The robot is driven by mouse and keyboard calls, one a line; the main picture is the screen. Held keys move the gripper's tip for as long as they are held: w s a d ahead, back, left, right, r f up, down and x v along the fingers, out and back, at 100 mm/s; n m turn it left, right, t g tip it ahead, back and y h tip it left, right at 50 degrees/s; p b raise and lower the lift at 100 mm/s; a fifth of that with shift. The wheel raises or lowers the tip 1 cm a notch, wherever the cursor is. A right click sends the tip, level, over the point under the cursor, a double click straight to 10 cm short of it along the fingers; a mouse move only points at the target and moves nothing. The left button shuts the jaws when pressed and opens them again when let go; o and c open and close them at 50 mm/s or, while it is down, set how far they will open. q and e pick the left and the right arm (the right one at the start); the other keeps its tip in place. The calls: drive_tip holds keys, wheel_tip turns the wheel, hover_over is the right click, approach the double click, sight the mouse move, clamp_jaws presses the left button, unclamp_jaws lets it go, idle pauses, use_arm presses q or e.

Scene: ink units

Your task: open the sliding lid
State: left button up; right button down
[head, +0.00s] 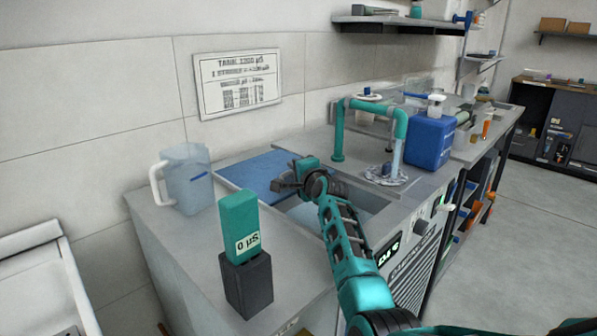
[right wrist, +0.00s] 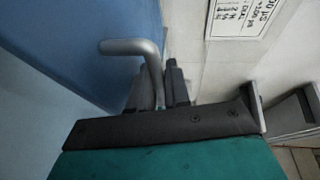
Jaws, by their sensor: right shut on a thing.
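The sliding lid (head: 248,176) is a flat blue panel on the counter unit, left of my right gripper in the head view. Beside it shows part of an open basin (head: 372,200) with a pale inside, partly hidden by my arm. In the right wrist view the blue lid (right wrist: 98,40) fills the upper left. A grey bent bar handle (right wrist: 128,46) stands at its edge. My right gripper (right wrist: 160,88) has its dark fingers on either side of the bar, shut on it. It also shows in the head view (head: 281,186). My left gripper is not in view.
A clear jug (head: 187,180) with a white handle stands left of the lid. A teal meter reading 0 µS (head: 239,225) sits in a dark block (head: 248,285) nearer me. A teal pipe (head: 338,135) and blue canister (head: 430,138) stand to the right.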

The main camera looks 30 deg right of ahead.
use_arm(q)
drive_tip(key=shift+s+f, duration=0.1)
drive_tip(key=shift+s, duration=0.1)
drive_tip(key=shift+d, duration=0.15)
use_arm(e)
drive_tip(key=c, duration=1.4)
unclamp_jaws()
drive_tip(key=shift+c, duration=0.2)
drive_tip(key=shift+s, duration=0.2)
drive_tip(key=shift+s+r, duration=0.1)
drive_tip(key=shift+s, duration=0.15)
use_arm(q)
drive_tip(key=p, duration=0.1)
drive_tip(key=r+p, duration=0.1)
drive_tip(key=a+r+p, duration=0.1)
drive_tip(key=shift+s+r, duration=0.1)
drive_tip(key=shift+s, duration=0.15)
use_arm(e)
drive_tip(key=v, duration=1.2)
drive_tip(key=shift+s, duration=0.1)
